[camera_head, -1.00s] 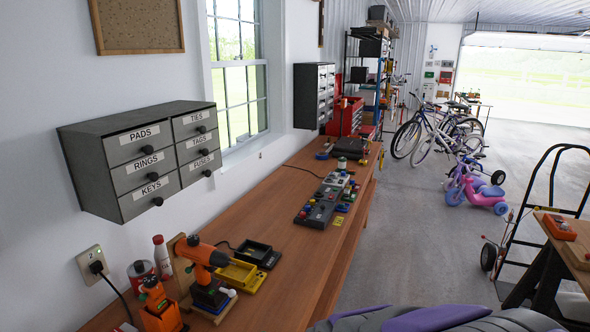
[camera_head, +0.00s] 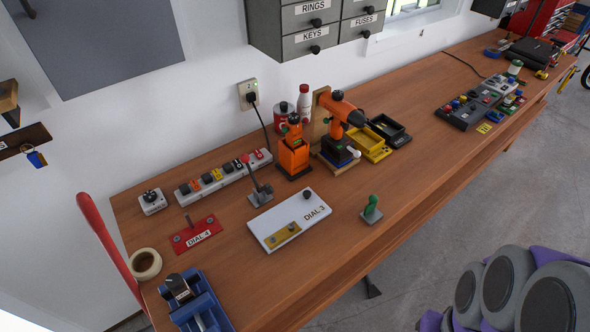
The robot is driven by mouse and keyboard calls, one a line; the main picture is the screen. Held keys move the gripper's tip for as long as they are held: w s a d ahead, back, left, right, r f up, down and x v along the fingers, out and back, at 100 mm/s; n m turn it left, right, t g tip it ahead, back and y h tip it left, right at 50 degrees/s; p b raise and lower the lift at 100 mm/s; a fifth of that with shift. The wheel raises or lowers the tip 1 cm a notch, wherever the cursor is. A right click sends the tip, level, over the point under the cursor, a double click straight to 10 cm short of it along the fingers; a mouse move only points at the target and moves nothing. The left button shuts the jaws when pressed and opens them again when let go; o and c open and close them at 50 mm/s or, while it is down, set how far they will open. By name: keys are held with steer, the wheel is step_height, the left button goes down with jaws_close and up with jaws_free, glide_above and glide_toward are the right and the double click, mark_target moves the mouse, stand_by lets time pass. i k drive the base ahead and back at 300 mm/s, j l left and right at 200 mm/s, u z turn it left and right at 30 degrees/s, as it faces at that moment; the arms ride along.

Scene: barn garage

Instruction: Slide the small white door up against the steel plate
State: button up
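A large grey flat panel (camera_head: 110,38) on the white wall at the upper left looks like a steel plate. Its top runs out of the picture. I cannot surely pick out the small white door. The only small white panel in view is a flat one marked DIAL 3 (camera_head: 272,232), lying on the bench, with a black knob and a brass-coloured strip on it. I cannot tell whether it is a door. It is well apart from the grey panel. My gripper is not in view; only purple and grey parts of my own body show at the lower right.
The wooden bench (camera_head: 400,190) runs along the wall. Grey drawers (camera_head: 318,22) hang above.

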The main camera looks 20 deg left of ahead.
mark_target(305, 208)
steer(key=u, duration=1.2)
